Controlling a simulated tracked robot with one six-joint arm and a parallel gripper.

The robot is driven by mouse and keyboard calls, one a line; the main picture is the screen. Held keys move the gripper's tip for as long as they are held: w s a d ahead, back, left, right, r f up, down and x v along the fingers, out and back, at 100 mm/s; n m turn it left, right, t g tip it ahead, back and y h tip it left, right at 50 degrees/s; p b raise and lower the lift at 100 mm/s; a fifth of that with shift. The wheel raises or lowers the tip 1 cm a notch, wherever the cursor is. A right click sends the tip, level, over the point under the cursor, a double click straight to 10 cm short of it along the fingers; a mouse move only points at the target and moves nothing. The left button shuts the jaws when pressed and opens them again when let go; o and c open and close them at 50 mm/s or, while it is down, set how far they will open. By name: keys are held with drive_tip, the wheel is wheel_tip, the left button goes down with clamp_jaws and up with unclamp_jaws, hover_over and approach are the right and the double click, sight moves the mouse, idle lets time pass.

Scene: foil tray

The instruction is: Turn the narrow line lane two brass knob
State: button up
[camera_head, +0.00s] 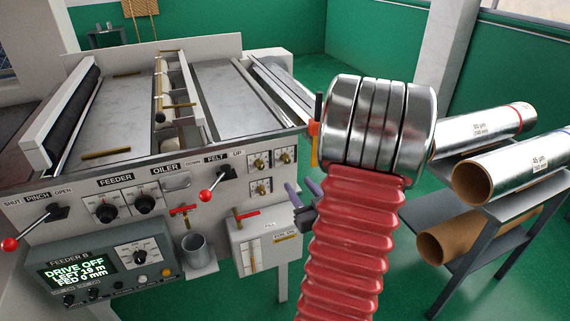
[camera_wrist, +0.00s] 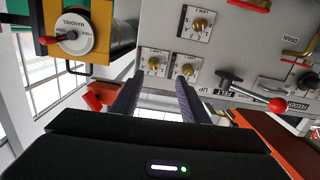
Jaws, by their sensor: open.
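Three small brass knobs on white dial plates sit on the machine's front panel: an upper left knob (camera_head: 260,160), an upper right knob (camera_head: 284,156) and a lower knob (camera_head: 262,187). The wrist view is turned over and shows the upper right knob (camera_wrist: 154,62), the upper left knob (camera_wrist: 188,68) and the lower knob (camera_wrist: 200,24). The plate labels are too small to tell which is narrow line lane two. My gripper (camera_head: 303,193) is open and empty, with dark fingers (camera_wrist: 158,84) apart, pointing toward the upper pair without visible contact.
A red-balled felt lever (camera_head: 206,195) stands left of the knobs. A red-handled valve (camera_head: 246,213) and a white box (camera_head: 262,245) are below. My arm hides part of the machine's right side. Foil rolls (camera_head: 500,165) lie on a rack at right.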

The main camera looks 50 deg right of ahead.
sight(287, 162)
drive_tip(key=shift+s+d+m+h, duration=0.2)
drive_tip(key=shift+s+m+h, duration=0.1)
drive_tip(key=shift+s, duration=0.6)
drive_tip(key=shift+w, duration=0.1)
drive_tip(key=x, duration=1.3)
drive_tip(key=shift+w+d+r, duration=0.15)
drive_tip(key=shift+w+r, duration=0.05)
drive_tip(key=shift+w, duration=0.15)
drive_tip(key=shift+c, duration=0.6)
drive_tip(key=shift+t, duration=0.3)
drive_tip(key=c, duration=0.9)
clamp_jaws()
